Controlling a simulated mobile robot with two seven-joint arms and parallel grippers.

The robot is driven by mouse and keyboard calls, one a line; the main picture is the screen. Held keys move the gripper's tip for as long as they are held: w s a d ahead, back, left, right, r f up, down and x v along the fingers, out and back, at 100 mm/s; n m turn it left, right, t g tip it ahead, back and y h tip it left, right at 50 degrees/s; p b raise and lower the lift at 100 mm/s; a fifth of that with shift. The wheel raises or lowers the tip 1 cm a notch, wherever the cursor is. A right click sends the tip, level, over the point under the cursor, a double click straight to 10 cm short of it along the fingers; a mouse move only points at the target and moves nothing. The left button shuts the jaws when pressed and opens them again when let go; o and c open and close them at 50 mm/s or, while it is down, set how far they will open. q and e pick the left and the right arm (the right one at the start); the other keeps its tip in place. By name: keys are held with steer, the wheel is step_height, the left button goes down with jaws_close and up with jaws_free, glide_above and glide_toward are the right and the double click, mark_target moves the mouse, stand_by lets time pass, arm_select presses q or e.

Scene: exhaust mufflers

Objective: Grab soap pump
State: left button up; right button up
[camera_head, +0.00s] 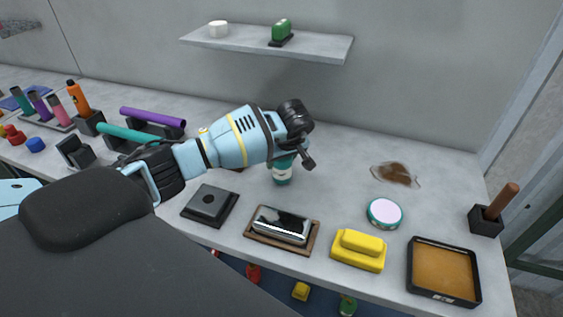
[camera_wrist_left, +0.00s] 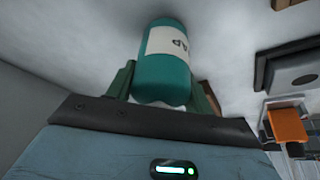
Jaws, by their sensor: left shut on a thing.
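The soap pump is a teal bottle (camera_head: 283,170) with a white label. In the head view it stands on the counter below my left gripper (camera_head: 298,158), and its upper part is hidden by the gripper and wrist. In the left wrist view the teal bottle (camera_wrist_left: 165,70) sits between the two fingers of my left gripper (camera_wrist_left: 160,85), with part of the word on its label showing. The left gripper is shut on it. I cannot tell whether the bottle's base touches the counter. My right gripper is not in view.
Near the bottle are a dark square holder (camera_head: 210,205), a wooden tray with a shiny metal block (camera_head: 282,226), yellow sponges (camera_head: 358,250), a round tin (camera_head: 385,213) and a brown spill (camera_head: 395,174). A black tray (camera_head: 443,270) lies front right. A wall shelf (camera_head: 265,42) hangs above.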

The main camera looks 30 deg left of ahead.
arm_select(q)
steer(key=shift+r, duration=0.5)
step_height(320, 180, up, 2)
steer(key=shift+r, duration=0.1)
steer(key=s+a+r, duration=0.1)
steer(key=s+a, duration=0.1)
steer(key=s, duration=1.4)
